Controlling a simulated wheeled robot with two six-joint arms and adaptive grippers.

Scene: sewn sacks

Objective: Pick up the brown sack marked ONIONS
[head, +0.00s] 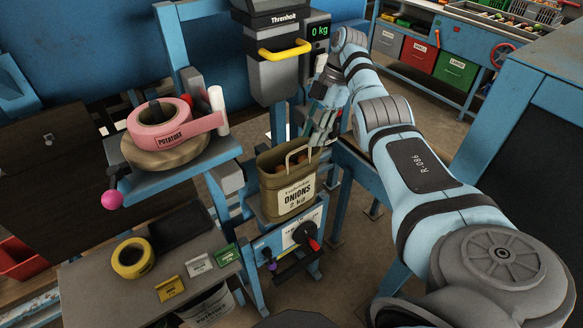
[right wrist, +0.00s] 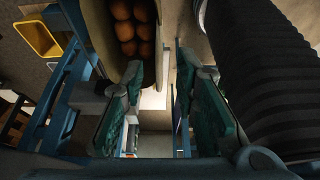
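The brown sack marked ONIONS (head: 288,203) stands upright in the middle of the head view, its top open and its looped handle (head: 297,150) raised. It rests at a blue stand with a dial panel. In the right wrist view the sack (right wrist: 98,28) shows at the top, with several onions (right wrist: 131,28) inside. My right gripper (head: 326,122) is just behind and right of the sack's top. In the wrist view its green-padded fingers (right wrist: 158,75) are apart, with the sack's rim near their tips; I cannot tell whether they touch it. My left gripper is not in view.
A scale (head: 272,65) with a yellow handle and a "0 kg" display stands behind the sack. A pink POTATOES tape roll (head: 158,124) lies on a shelf at left. Below are a yellow roll (head: 133,258) and small tags. Blue posts flank the sack closely.

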